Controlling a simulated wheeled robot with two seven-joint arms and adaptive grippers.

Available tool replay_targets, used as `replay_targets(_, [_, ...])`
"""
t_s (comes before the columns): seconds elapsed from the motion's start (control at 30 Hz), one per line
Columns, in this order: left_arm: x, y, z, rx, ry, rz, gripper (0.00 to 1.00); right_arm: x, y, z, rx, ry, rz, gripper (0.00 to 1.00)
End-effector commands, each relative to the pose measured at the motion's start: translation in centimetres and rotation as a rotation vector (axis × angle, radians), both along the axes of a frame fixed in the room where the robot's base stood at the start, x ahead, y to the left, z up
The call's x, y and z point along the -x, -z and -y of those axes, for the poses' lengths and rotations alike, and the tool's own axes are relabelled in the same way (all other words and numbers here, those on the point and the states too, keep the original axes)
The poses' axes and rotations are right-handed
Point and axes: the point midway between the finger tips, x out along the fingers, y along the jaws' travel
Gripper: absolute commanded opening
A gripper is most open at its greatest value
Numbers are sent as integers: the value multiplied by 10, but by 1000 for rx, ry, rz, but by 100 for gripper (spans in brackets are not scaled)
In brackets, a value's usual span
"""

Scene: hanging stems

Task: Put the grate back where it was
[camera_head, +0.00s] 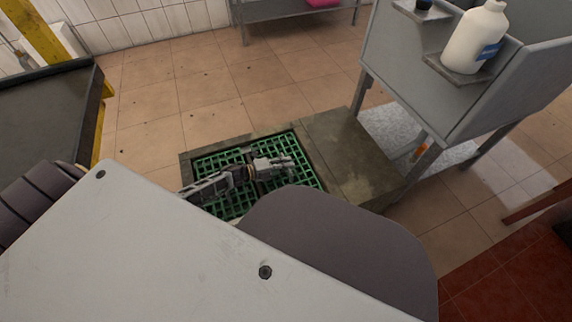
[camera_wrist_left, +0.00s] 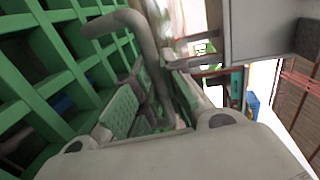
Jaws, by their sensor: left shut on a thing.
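The green grate (camera_head: 215,161) lies at the square opening in the floor, inside a grey-brown surround (camera_head: 356,150). I cannot tell whether it sits fully flush. My left gripper (camera_head: 288,163) reaches in from the left, low over the middle of the grate. In the left wrist view the green lattice (camera_wrist_left: 62,82) fills the left side, close by. There a grey bent handle (camera_wrist_left: 150,45) runs between the fingers of my left gripper (camera_wrist_left: 150,105), which are shut on it. My grey body hides the near edge of the grate. My right gripper is not in view.
A grey metal stand (camera_head: 410,75) with a white bottle (camera_head: 474,38) stands at the right. A dark-topped table (camera_head: 45,110) with yellow legs is at the left. A grey shelf (camera_head: 290,10) stands at the back. The tiled floor (camera_head: 150,85) beyond the grate is clear.

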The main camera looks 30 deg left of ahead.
Motion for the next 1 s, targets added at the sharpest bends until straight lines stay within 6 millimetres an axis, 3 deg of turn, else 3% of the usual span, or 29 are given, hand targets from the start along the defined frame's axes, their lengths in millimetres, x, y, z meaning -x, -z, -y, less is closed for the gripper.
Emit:
replay_targets(0.07, [-2,-2,0,4,0,6,0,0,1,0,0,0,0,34])
replay_targets(0.1, [-2,-2,0,4,0,6,14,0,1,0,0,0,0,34])
replay_targets(0.3, [-1,-1,0,2,0,4,36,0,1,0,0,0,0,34])
replay_targets(1.0, [14,-2,-13,0,-1,-1,36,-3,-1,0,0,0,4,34])
